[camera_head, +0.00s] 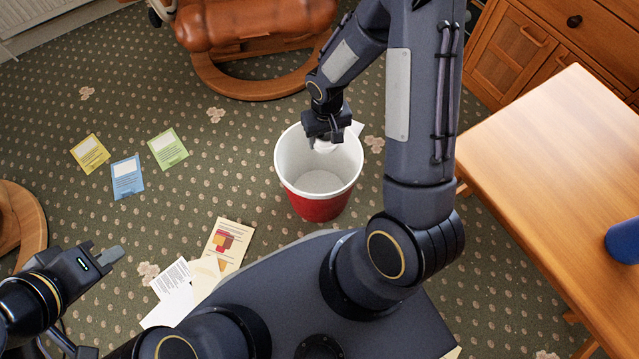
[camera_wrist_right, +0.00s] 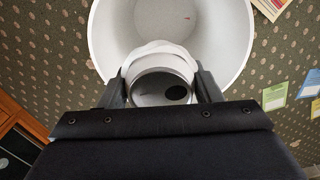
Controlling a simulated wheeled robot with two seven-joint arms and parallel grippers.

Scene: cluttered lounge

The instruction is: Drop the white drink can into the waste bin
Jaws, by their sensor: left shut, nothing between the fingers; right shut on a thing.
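The white drink can (camera_wrist_right: 160,84) is gripped between the fingers of my right gripper (camera_wrist_right: 160,92). In the head view the right gripper (camera_head: 325,136) hangs over the far part of the bin's opening, and only a small part of the can (camera_head: 324,146) shows below it. The waste bin (camera_head: 322,203) is red outside and white inside, and stands upright on the carpet. Its white interior (camera_wrist_right: 112,30) lies beyond the can in the right wrist view. My left gripper (camera_head: 112,256) is shut and empty at the lower left.
A wooden table (camera_head: 540,170) with a blue object (camera_head: 625,241) stands at the right. A brown leather chair (camera_head: 250,25) is behind the bin. Yellow (camera_head: 90,153), blue (camera_head: 127,177) and green (camera_head: 167,149) cards and papers (camera_head: 227,244) lie on the carpet.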

